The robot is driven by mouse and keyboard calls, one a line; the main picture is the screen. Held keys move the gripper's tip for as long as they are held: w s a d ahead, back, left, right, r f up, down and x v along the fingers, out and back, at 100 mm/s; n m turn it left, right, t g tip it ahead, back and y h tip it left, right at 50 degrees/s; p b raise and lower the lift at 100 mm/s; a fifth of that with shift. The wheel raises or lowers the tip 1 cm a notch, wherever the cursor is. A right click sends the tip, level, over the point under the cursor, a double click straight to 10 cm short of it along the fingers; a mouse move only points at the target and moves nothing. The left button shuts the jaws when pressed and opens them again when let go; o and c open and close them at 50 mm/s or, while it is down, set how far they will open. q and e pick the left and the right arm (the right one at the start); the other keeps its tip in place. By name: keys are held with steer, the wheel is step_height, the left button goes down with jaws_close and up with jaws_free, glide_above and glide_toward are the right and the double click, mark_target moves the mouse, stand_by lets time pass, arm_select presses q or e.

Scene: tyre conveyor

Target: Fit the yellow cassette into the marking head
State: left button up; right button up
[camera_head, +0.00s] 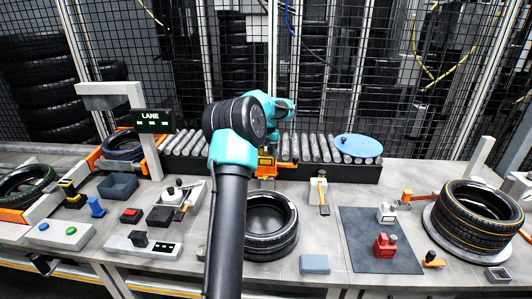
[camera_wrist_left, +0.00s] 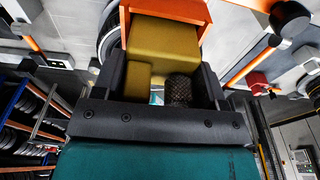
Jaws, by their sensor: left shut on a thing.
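My left gripper (camera_head: 266,150) is above the middle of the bench, behind the black tyre and in front of the rollers. In the left wrist view, my left gripper (camera_wrist_left: 150,95) is shut on the yellow cassette (camera_wrist_left: 165,45), a dull yellow block. The cassette's far end meets an orange part (camera_wrist_left: 165,14), which I take to be the marking head. It covers that end, so I cannot tell how deep the cassette sits. In the head view, a little of the yellow cassette (camera_head: 266,158) shows, with orange below it. My right gripper is not in view.
A black tyre (camera_head: 270,222) lies close in front of the gripper, partly behind my arm. A roller conveyor (camera_head: 310,146) runs behind, with a blue disc (camera_head: 358,145) on it.

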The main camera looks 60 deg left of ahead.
arm_select(q)
steer(key=shift+f, duration=0.9)
steer(key=o, duration=1.1)
steer(key=shift+o, duration=0.2)
steer(key=shift+r, duration=0.1)
step_height(320, 180, up, 17)
steer(key=w+a, duration=0.1)
steer(key=shift+w+a, duration=0.2)
steer(key=shift+a, duration=0.15)
stand_by(0.4)
